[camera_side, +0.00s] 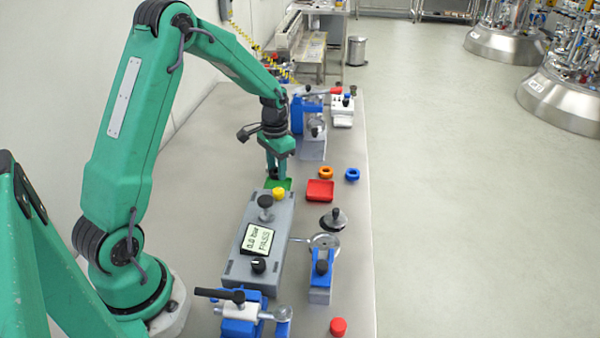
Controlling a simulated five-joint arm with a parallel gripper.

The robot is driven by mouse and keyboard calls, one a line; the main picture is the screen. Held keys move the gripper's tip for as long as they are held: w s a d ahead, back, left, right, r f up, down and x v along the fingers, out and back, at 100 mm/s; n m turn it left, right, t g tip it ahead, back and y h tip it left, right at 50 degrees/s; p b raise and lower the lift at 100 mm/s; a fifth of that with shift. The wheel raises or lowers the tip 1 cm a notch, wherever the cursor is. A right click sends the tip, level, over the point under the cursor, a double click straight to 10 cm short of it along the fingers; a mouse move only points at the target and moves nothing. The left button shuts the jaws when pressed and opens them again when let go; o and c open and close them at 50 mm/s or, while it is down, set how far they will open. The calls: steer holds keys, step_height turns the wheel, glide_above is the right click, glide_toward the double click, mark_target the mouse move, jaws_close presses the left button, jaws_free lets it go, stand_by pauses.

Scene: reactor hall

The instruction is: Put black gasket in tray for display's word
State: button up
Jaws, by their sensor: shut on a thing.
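The display (258,239) on the grey test box (240,268) reads "0.0 bar" and "PASS". The green tray (286,183) lies just behind the box, and the red tray (320,190) lies to its right. My gripper (274,176) points down over the green tray and is shut on a small dark thing, which I take to be the black gasket. The fingers mostly hide it, and I cannot tell whether it touches the tray.
A yellow round piece (278,193) is at the box's far end. An orange ring (326,172) and a blue ring (352,174) lie behind the red tray. Blue-and-grey fixtures (312,130) stand behind; a blue clamp (240,312) and red cap (338,327) are in front.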

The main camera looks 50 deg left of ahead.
mark_target(277, 177)
steer(key=shift+f, duration=2)
steer(key=shift+f, duration=0.15)
steer(key=o, duration=0.8)
steer(key=shift+c, duration=0.2)
step_height(277, 177, up, 12)
steer(key=shift+r, duration=0.2)
